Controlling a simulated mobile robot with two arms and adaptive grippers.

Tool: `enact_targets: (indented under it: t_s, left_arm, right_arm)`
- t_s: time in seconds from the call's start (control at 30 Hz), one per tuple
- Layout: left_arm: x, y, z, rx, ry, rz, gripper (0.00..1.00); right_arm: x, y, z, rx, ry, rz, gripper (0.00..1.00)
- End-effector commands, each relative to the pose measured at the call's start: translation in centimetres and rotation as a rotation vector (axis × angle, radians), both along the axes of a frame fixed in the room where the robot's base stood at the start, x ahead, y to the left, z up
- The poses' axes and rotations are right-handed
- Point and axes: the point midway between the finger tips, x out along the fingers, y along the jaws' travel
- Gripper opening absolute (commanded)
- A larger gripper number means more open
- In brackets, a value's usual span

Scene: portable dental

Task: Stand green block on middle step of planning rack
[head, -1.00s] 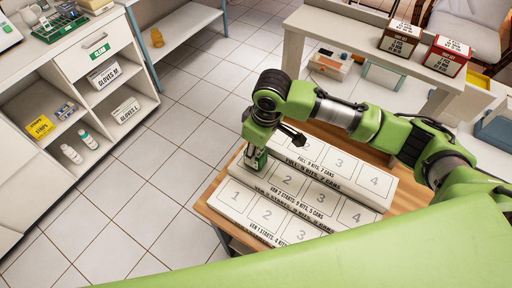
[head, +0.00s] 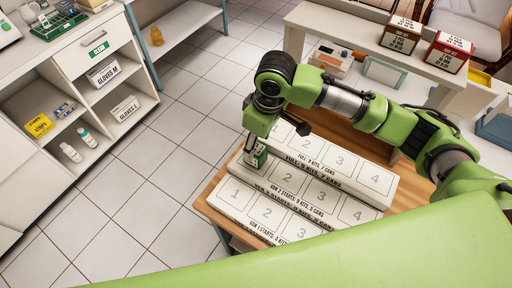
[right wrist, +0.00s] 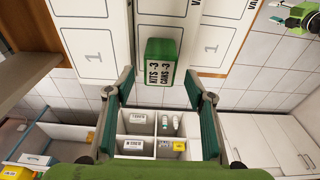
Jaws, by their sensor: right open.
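The green block (head: 258,161), with a white label, stands upright at the left end of the middle step, in slot 1, of the white planning rack (head: 335,196). In the right wrist view the green block (right wrist: 160,64) shows its printed label, with slot 1 of the neighbouring steps on either side. My right gripper (head: 268,141) is just above the block in the head view and partly hides it. In the wrist view my right gripper (right wrist: 160,88) is open, its fingers apart and clear of the block. My left gripper is not in view.
The rack sits on a wooden table (head: 213,208). A white cabinet (head: 110,65) with glove boxes and bottles stands at the left, with open tiled floor between. Two labelled boxes, brown (head: 401,35) and red (head: 448,52), stand on a shelf behind my right arm.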

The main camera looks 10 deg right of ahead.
Motion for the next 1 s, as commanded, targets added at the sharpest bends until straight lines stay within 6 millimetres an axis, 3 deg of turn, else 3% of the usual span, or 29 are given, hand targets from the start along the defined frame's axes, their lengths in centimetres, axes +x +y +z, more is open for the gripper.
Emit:
enact_targets:
  t_s: [0.2,0.4,0.6,1.0]
  left_arm:
    - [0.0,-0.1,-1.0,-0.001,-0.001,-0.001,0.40]
    - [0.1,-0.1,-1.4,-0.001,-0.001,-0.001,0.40]
    - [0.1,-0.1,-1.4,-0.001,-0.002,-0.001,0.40]
    - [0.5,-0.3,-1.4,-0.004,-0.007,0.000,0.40]
  right_arm:
    - [-0.4,-0.4,4.7,0.001,-0.004,0.002,0.49]
    - [-0.8,-0.8,7.6,0.000,-0.001,0.000,0.49]
    - [-0.9,-0.9,8.6,-0.001,0.001,0.001,0.49]
    - [-1.0,-0.9,8.5,0.000,0.001,0.001,0.49]
